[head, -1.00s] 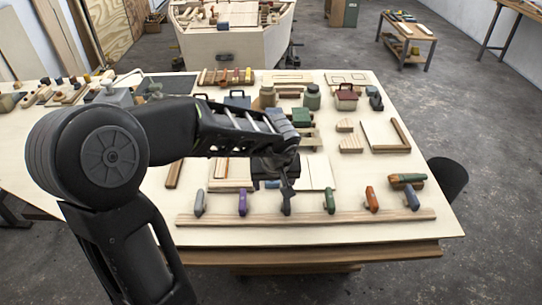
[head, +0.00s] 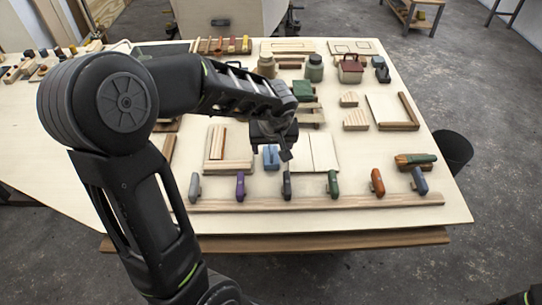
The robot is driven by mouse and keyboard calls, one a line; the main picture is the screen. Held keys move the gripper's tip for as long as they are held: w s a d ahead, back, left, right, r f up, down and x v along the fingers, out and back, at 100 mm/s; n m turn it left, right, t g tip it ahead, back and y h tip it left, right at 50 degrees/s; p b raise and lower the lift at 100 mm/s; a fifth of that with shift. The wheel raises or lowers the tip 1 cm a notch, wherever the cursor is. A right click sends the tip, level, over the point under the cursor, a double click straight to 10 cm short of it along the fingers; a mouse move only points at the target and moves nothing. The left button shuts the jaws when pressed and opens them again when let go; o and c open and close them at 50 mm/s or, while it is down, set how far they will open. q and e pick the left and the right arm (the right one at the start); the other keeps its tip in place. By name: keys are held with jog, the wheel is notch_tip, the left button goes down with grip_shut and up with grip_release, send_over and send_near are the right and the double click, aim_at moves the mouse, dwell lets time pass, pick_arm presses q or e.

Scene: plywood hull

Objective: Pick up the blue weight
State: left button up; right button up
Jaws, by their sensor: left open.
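A small blue block (head: 270,158), which looks like the blue weight, stands on the pale plywood table (head: 345,222) between two sets of light boards. My left gripper (head: 286,154) hangs just above and to the right of it in the picture. It is dark, open and holds nothing that I can see. The gripper and wrist cover the space right behind the block. I cannot tell how high the fingers are above the table. My right gripper is out of view.
A row of coloured clamps, with a purple one (head: 240,186) and a green one (head: 333,184), stands along a long wooden strip (head: 310,204) in front. Jars, a red-lidded box (head: 351,68) and wooden pieces stand behind. The front table edge is clear.

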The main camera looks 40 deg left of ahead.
aim_at(272, 152)
pick_arm(q)
jog(key=b+x, duration=0.1)
jog(key=x, duration=0.4)
jog(key=shift+s+f, duration=0.1)
jog(key=shift+f, duration=0.1)
jog(key=shift+d, duration=0.1)
dwell(0.5)
grip_shut()
dwell(0.6)
jog(key=shift+r, duration=0.1)
